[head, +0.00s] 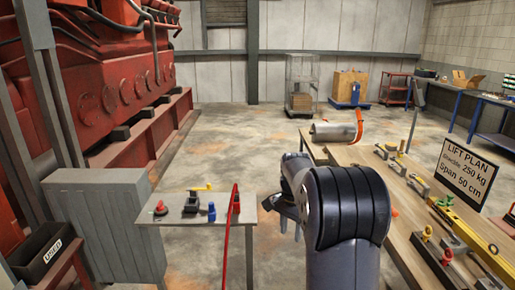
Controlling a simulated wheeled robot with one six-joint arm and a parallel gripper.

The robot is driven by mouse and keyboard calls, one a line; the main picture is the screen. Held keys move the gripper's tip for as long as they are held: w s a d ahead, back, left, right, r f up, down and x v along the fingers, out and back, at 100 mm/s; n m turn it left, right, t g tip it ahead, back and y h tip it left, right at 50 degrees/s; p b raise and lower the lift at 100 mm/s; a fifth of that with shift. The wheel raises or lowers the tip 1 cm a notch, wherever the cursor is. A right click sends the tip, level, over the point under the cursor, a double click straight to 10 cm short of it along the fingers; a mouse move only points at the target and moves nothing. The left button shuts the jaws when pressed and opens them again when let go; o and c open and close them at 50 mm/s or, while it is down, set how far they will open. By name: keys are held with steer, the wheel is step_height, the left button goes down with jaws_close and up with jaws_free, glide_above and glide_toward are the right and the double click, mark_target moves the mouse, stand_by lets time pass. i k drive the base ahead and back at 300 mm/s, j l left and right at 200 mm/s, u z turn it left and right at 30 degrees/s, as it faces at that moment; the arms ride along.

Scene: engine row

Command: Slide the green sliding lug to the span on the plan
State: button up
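The lift plan sign (466,175) stands on the right-hand bench and reads 250 kg and Span 50 cm. A yellow beam (470,238) lies lengthwise along that bench. A small green part (446,201) shows at its far end, probably the green sliding lug; it is too small to tell how it sits on the beam. My gripper (287,222) hangs left of the bench, well away from the beam, and is partly hidden by my arm. Its fingers are too small and overlapped to tell whether they are open.
The wooden bench (405,222) also holds a metal cylinder (334,132) with an orange strap and several red-topped fittings. A small grey table (180,217) with several small parts stands left, beside a red cable (229,235). A grey cabinet (105,220) is further left.

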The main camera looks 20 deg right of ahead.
mark_target(444, 202)
steer(key=i+l+z, duration=0.15)
steer(key=i+z, duration=0.45)
steer(key=z, duration=0.2)
steer(key=i+z, duration=0.4)
steer(key=i+j+z, duration=0.15)
steer(key=z, duration=0.25)
steer(key=i+j+z, duration=0.25)
steer(key=i+z, duration=0.25)
steer(key=i+j+z, duration=0.95)
steer(key=j, duration=0.25)
steer(key=i, duration=0.05)
